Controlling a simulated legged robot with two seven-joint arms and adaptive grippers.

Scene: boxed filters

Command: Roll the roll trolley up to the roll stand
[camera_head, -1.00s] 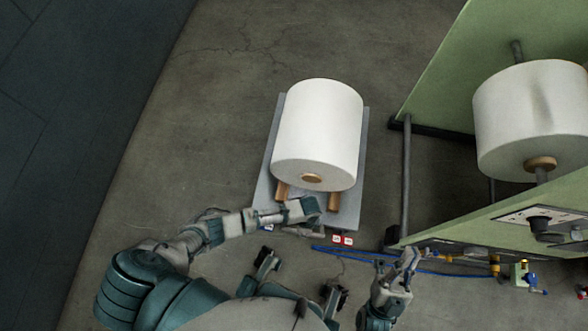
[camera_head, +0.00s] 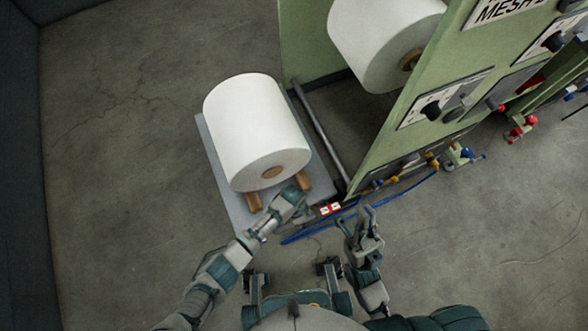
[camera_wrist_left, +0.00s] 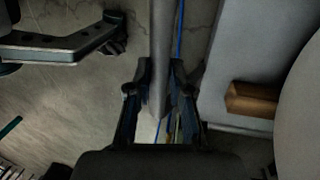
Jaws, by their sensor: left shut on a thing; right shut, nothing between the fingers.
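The roll trolley (camera_head: 219,178) is a grey flat platform carrying a large white roll (camera_head: 255,125) on wooden blocks. The green roll stand (camera_head: 388,143) is to its right, holding another white roll (camera_head: 375,38) between its panels. The trolley's right edge lies close beside the stand's dark floor bar; I cannot tell whether they touch. My left gripper (camera_head: 299,203) is at the trolley's near end. In the left wrist view it (camera_wrist_left: 160,82) is shut on a grey bar, the trolley handle (camera_wrist_left: 161,35). My right gripper (camera_head: 366,222) is shut and empty, in front of the stand's near corner.
A blue hose (camera_head: 318,230) lies on the floor between the trolley's near end and my body, running towards the stand. A dark wall (camera_head: 22,170) is at far left. The floor left of the trolley is clear.

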